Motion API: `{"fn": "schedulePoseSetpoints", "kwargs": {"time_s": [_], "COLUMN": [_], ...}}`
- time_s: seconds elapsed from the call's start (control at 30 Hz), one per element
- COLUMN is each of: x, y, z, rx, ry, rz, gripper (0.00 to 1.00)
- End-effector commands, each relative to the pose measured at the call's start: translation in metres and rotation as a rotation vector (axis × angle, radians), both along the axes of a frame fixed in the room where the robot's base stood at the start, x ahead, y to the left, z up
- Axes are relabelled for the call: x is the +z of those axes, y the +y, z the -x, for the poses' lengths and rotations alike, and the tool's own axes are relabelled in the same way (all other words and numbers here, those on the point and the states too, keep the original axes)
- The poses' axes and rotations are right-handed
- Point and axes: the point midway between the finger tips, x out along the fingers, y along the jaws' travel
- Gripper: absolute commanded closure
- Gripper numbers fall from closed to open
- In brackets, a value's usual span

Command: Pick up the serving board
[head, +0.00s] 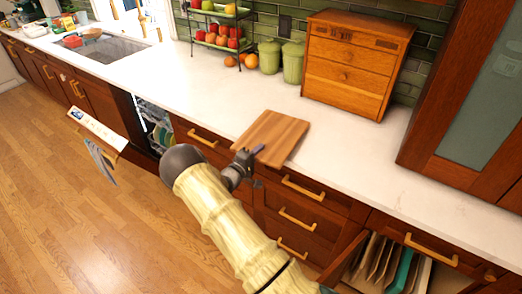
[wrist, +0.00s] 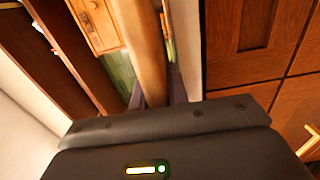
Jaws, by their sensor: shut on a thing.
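The serving board (head: 273,134) is a flat brown wooden rectangle at the front edge of the white counter (head: 340,160). Its near end reaches the counter's front edge. I cannot tell whether it rests on the counter or is slightly raised. My gripper (head: 252,155) is at the board's near edge and shut on it. In the wrist view, the board (wrist: 143,45) runs edge-on between the two dark fingers (wrist: 158,92). My arm and gripper hide a little of the near edge.
A wooden drawer box (head: 345,65), green canisters (head: 293,62) and a fruit rack (head: 218,35) stand behind the board. The dishwasher (head: 152,125) is open at left, its door (head: 98,130) lowered. At lower right, an open cabinet compartment holds upright boards (head: 378,262). Counter right of the board is clear.

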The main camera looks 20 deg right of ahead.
Motion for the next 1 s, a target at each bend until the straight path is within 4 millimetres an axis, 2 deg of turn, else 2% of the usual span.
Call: {"fn": "schedulePoseSetpoints", "kwargs": {"time_s": [0.5,0.7,1.0], "x": [0.081,0.094,0.095], "y": [0.0,0.0,0.0], "z": [0.0,0.0,0.0], "rx": [0.0,-0.001,-0.001], "ry": [-0.008,-0.004,-0.004], "rz": [0.002,0.003,0.003], "gripper": [1.0,1.0,1.0]}}
